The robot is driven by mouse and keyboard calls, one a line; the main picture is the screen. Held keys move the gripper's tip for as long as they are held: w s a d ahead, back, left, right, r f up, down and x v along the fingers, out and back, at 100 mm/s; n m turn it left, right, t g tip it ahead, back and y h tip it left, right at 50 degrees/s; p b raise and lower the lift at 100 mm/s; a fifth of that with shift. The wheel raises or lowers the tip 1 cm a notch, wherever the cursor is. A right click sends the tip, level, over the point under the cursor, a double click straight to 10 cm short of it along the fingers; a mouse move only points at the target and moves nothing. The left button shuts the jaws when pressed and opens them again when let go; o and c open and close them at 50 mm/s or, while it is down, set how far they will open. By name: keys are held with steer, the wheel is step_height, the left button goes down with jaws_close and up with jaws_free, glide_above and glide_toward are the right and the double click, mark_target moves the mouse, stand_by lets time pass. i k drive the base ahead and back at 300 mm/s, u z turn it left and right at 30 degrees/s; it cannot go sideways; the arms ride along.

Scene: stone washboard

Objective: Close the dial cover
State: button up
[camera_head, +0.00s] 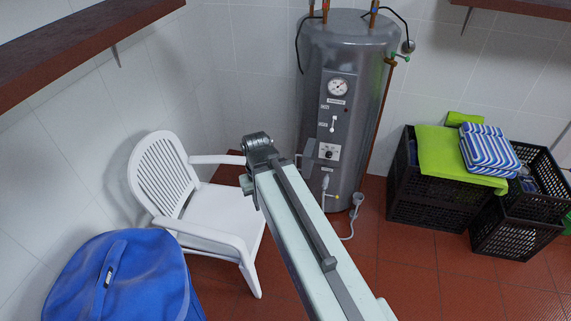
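The grey water heater (346,95) stands upright against the tiled wall. A small dial with a dark knob on a white plate (329,152) is low on its front, and the plate's face is exposed. A small grey flap (309,150) sticks out at the plate's left side. It looks like the dial cover standing open, though my arm is close in front and partly hides that area. My arm reaches up from the bottom right, its far joint left of the heater. I cannot make out any gripper fingers.
A white plastic chair (212,210) stands left of my arm, with a blue bag (124,280) in front of it. Black crates (425,201) with a green cloth (452,151) and a striped cloth (488,150) are at the right. Red floor between heater and crates is clear.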

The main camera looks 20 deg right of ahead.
mark_target(308, 156)
steer(key=u, duration=0.1)
steer(key=i, duration=1)
steer(key=z, duration=0.1)
